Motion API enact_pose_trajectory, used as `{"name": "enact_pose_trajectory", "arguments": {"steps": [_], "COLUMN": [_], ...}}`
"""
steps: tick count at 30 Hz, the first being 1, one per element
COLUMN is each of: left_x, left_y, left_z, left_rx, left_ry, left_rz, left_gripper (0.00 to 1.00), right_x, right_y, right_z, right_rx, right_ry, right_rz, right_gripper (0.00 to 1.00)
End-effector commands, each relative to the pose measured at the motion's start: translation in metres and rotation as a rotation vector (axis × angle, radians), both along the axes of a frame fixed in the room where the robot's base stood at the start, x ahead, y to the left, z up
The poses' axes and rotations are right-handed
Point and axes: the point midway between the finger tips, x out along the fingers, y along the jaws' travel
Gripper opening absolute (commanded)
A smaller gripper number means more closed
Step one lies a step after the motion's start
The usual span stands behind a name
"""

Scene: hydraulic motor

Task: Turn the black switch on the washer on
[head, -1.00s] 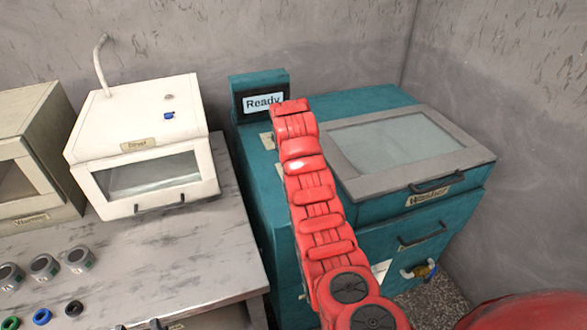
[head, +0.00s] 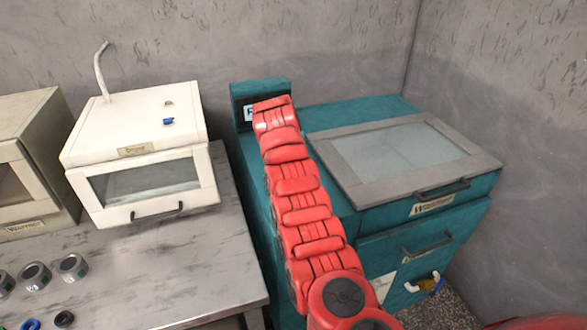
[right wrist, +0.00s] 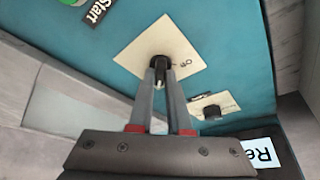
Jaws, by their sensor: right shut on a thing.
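The teal washer (head: 335,222) stands against the wall in the head view, with a grey-framed glass lid on top. My red right arm reaches across its left side and hides the switch and my right gripper there. In the right wrist view, the black switch (right wrist: 158,60) sits on a pale square plate with "On" lettered beside it. My right gripper (right wrist: 160,76) is shut on the black switch, one finger on each side. My left gripper is not in view.
A second black knob (right wrist: 211,112) sits on a smaller plate nearby. A green button (right wrist: 72,2) is beside a "Start" label. A white dryer-like box (head: 140,150) stands on the grey table (head: 180,255) to the left, with several metal rings in front.

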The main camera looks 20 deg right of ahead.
Motion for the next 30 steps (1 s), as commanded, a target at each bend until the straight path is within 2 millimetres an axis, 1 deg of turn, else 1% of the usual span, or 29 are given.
{"name": "enact_pose_trajectory", "arguments": {"steps": [4, 5, 9, 18, 22, 26, 30], "left_x": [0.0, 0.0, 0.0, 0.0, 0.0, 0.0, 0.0], "left_y": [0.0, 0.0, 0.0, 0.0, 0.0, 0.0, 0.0], "left_z": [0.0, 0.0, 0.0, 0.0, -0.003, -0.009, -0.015], "left_rx": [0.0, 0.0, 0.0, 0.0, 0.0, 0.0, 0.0], "left_ry": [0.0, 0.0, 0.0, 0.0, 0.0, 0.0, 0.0], "left_rz": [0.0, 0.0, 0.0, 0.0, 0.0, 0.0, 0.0], "left_gripper": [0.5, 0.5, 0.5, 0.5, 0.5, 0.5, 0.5], "right_x": [0.0, 0.0, 0.0, 0.0, -0.003, -0.009, -0.02], "right_y": [0.0, 0.0, 0.0, 0.0, 0.004, 0.01, 0.02], "right_z": [0.0, 0.0, 0.0, 0.001, 0.01, 0.034, 0.069], "right_rx": [0.0, 0.001, 0.001, 0.001, 0.001, 0.001, 0.002], "right_ry": [0.0, 0.0, 0.0, -0.001, -0.001, -0.007, -0.006], "right_rz": [-0.001, -0.001, -0.001, 0.0, 0.002, 0.001, 0.001], "right_gripper": [0.0, 0.21, 0.46, 0.46, 0.46, 0.46, 0.46]}}
